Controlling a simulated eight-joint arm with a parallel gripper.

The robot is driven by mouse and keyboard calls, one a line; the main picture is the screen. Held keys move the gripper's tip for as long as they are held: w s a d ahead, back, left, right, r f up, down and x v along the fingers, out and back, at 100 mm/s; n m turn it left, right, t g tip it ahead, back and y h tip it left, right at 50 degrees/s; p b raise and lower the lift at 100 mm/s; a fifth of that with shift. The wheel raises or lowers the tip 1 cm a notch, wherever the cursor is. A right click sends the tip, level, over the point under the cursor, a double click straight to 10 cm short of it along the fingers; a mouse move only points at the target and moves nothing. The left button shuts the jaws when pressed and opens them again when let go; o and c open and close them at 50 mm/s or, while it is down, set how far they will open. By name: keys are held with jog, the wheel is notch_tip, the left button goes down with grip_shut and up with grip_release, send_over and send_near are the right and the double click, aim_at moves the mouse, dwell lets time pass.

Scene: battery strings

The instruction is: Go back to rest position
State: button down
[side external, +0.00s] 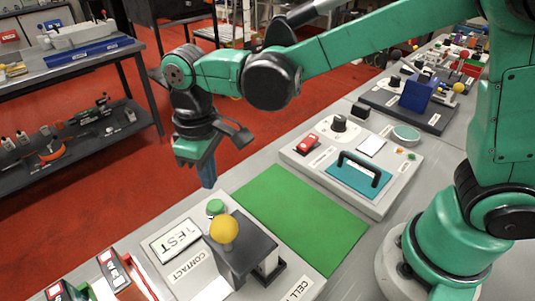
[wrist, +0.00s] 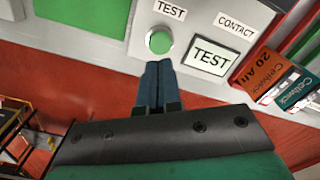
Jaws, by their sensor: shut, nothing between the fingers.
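My gripper (side external: 208,178) is shut and empty, pointing down just past the far edge of the bench, over the red floor. In the wrist view my gripper (wrist: 158,68) shows its two blue fingers pressed together, their tips just below the round green button (wrist: 160,40) in the picture. The same green button (side external: 216,207) is on the test station, beside the lit TEST display (side external: 174,240). The gripper appears apart from the button.
A yellow ball (side external: 224,229) tops the test station's dark block. A green mat (side external: 300,212) lies bare beside it. A grey panel (side external: 400,185) with a black handle and red switch (side external: 307,144) stands behind. Battery packs (wrist: 265,60) lie near the TEST display.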

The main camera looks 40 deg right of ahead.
jog(key=shift+r, duration=0.15)
jog(key=shift+d+r, duration=0.15)
jog(key=shift+d, duration=0.1)
jog(key=s+d+r+m+t, duration=0.1)
jog(key=s+d+m+t, duration=0.1)
jog(key=d, duration=0.5)
jog(key=s+d+r+m+t, duration=0.2)
jog(key=s+d+m+t, duration=0.1)
jog(key=d, duration=0.5)
jog(key=shift+s+r+m+t, duration=0.15)
jog(key=shift+r+m+t, duration=0.25)
jog(key=shift+t, duration=0.7)
jog(key=shift+f, duration=0.1)
